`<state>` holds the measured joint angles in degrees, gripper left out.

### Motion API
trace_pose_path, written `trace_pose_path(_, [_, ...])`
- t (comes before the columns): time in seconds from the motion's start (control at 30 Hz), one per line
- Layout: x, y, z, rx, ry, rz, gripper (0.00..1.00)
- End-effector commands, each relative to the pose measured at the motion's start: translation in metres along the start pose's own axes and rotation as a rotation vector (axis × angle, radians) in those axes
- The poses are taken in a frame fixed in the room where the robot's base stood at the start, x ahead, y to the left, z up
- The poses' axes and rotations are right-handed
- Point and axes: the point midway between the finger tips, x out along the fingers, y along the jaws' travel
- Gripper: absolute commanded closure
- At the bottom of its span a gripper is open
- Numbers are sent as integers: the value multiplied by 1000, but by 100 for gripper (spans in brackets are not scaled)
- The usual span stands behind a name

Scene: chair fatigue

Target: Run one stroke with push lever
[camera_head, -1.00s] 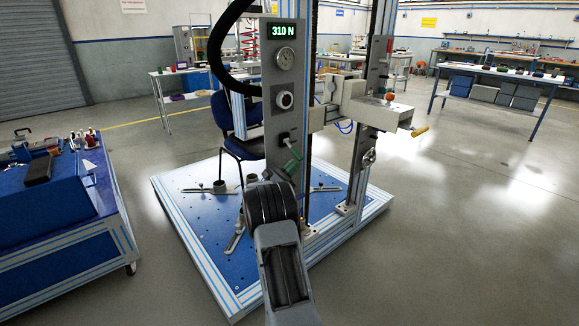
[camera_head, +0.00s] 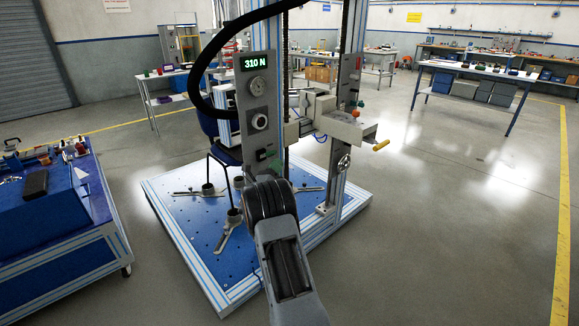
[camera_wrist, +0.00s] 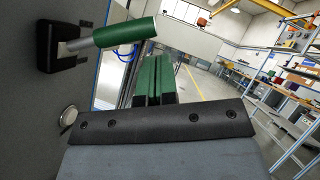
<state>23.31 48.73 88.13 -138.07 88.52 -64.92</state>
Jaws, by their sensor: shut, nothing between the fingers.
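A lever with a green grip (camera_wrist: 125,32) sticks out from a black block on the grey panel, at the upper left of the wrist view. In the head view the lever's black block (camera_head: 265,154) sits low on the panel (camera_head: 257,110), and my arm partly covers the green grip. My gripper (camera_wrist: 155,66) shows in the wrist view as two green-and-black fingers, shut and empty. The fingers appear just below and right of the grip; I cannot tell whether they touch it. In the head view my arm hides the gripper.
The panel's display (camera_head: 254,63) reads 310 N, above a gauge and a round knob. A yellow handle (camera_head: 381,145) juts from the carriage on the right. A blue trolley (camera_head: 60,215) with tools stands at left. The floor at right is clear.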

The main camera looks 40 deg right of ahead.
Motion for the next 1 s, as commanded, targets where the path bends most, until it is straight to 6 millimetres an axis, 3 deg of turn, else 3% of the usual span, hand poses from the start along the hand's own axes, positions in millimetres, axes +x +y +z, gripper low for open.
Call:
trace_pose_path(0.1, [-5, 4, 16, 12, -11, 15, 100])
trace_pose_path(0.3, [-5, 5, 25, 18, -16, 22, 100])
trace_pose_path(1.0, [-1, 2, 27, 18, -15, 15, 100])
